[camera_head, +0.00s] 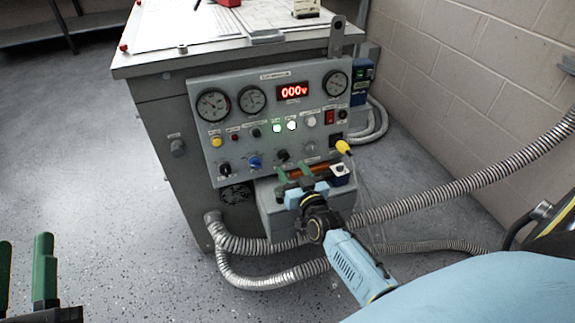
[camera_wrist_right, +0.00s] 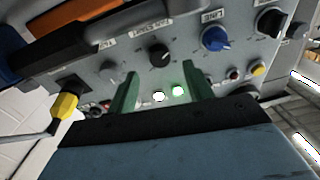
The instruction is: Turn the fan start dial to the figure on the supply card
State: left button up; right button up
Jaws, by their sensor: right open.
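In the head view, the grey panel (camera_head: 235,150) carries a row of dials. A black dial (camera_head: 282,156) sits right of a blue dial (camera_head: 255,162), and another black dial (camera_head: 225,169) is further left. My right gripper (camera_head: 293,174) is open and empty, just below the middle black dial. My left gripper (camera_head: 25,272) is open, away from the panel. I cannot identify the supply card.
A yellow plug (camera_head: 343,147) with a thin cable sits right of my right gripper. An orange bar (camera_wrist_right: 97,12) lies near it. Lit buttons (camera_head: 284,127) and a display reading 000v (camera_head: 292,92) are above. Papers (camera_head: 170,24) lie on top; ribbed hoses (camera_head: 440,195) run right.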

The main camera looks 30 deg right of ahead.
aim_at(285, 158)
jog(key=w, duration=0.2)
jog(key=w+b, duration=0.1)
jog(key=shift+d, duration=0.25)
pick_arm(q)
jog(key=shift+s+a+r+t+h+b, duration=0.15)
jog(key=shift+s+r+t+h, duration=0.1)
jog(key=shift+s+r+t, duration=0.4)
jog(key=shift+s+r+t+h+b, duration=0.15)
jog(key=shift+s+r+t+h, duration=0.15)
jog(key=shift+r+t, duration=0.6)
pick_arm(e)
jog(key=shift+w+d, duration=0.1)
jog(key=shift+w, duration=0.45)
pick_arm(q)
jog(key=shift+f, duration=0.1)
pick_arm(e)
jog(key=c, duration=1)
jog(key=shift+o, duration=0.2)
